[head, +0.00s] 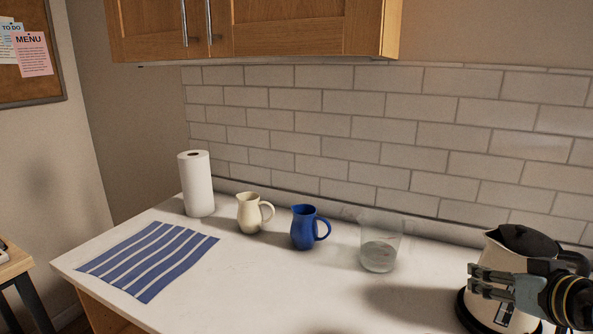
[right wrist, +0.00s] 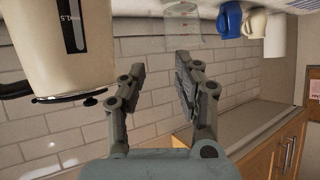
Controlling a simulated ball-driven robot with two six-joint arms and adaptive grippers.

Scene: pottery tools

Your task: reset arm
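My right gripper (head: 476,283) is at the right of the head view, in front of the cream kettle (head: 494,312). In the right wrist view its two fingers (right wrist: 160,72) stand apart with nothing between them. The kettle (right wrist: 62,45) also shows there at upper left, beside the fingers; I cannot tell whether they touch it. My left gripper is not in view.
On the white counter (head: 330,295) stand a paper towel roll (head: 199,185), a cream jug (head: 248,213), a blue jug (head: 303,228) and a clear glass container (head: 379,256). A blue-striped cloth (head: 150,260) lies flat at left. The counter's front middle is clear.

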